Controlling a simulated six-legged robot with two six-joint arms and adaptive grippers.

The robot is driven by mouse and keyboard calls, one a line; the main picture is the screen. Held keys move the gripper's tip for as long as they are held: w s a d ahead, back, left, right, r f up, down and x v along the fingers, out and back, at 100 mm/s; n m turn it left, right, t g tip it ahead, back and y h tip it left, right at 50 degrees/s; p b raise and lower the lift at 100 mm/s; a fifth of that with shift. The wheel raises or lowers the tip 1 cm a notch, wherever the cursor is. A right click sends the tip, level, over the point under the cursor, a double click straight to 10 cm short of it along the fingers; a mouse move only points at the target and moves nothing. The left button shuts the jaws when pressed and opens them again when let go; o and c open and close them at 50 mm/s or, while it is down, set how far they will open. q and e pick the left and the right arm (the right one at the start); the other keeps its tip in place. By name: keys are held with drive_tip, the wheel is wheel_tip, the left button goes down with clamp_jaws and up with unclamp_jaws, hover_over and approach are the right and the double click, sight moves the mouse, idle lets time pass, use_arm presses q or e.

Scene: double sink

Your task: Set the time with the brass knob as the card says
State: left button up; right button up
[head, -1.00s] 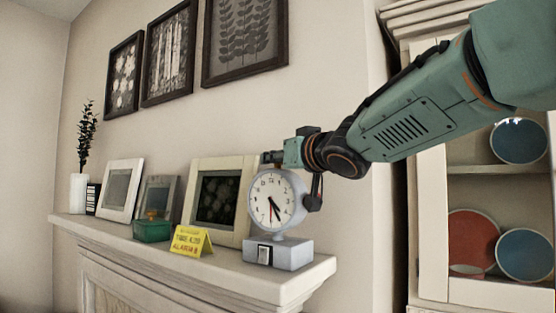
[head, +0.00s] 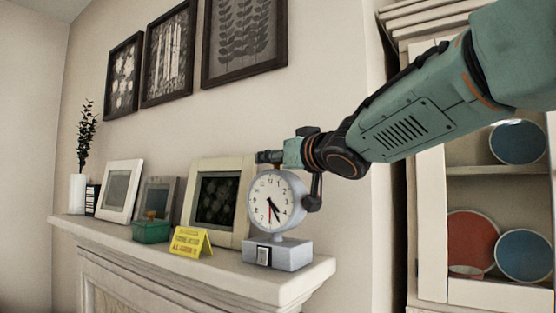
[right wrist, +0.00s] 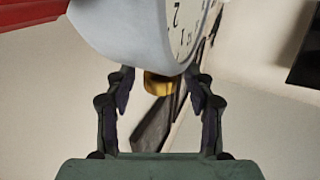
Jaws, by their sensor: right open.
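The white alarm clock (head: 276,198) stands upright on a grey block (head: 278,254) at the mantel's right end. Its black hands point down to the right, roughly between 4 and 5; a red hand points near 6. The yellow card (head: 191,241) stands left of it, its small print blurred. My right gripper (head: 268,157) is at the top of the clock. In the right wrist view, the brass knob (right wrist: 158,84) sits between the open fingers (right wrist: 157,92), with gaps on both sides; the clock body shows above. My left gripper is out of view.
A green box (head: 151,232) and several picture frames, including a cream one (head: 240,215) behind the clock, line the mantel (head: 180,258). A dark switch (head: 263,255) is on the block's front. A plate cabinet (head: 433,250) stands at right.

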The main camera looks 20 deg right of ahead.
drive_tip(key=shift+r, duration=0.1)
drive_tip(key=shift+r, duration=4.85)
